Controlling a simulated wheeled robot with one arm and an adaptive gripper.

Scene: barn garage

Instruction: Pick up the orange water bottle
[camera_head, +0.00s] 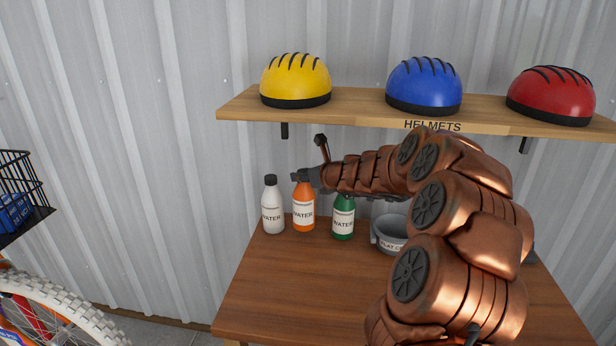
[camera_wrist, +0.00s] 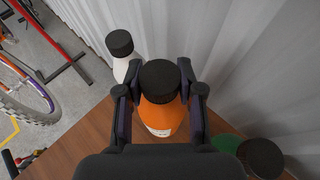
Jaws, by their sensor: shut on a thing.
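The orange water bottle (camera_head: 303,213) stands upright on the wooden table, with a white label reading WATER. Its black cap is partly hidden by my gripper (camera_head: 306,175) in the head view. In the wrist view the orange bottle (camera_wrist: 162,110) sits between the two dark fingers of my gripper (camera_wrist: 160,97), which are shut on its upper part. The bottle's lower end is hidden in the wrist view. In the head view its base appears to rest on the table.
A white bottle (camera_head: 272,208) stands close left of the orange one, and a green bottle (camera_head: 343,218) to the right. A grey container (camera_head: 391,235) is further right on the wooden table (camera_head: 262,300). A shelf (camera_head: 350,115) with helmets hangs above. A bicycle (camera_head: 55,310) stands at left.

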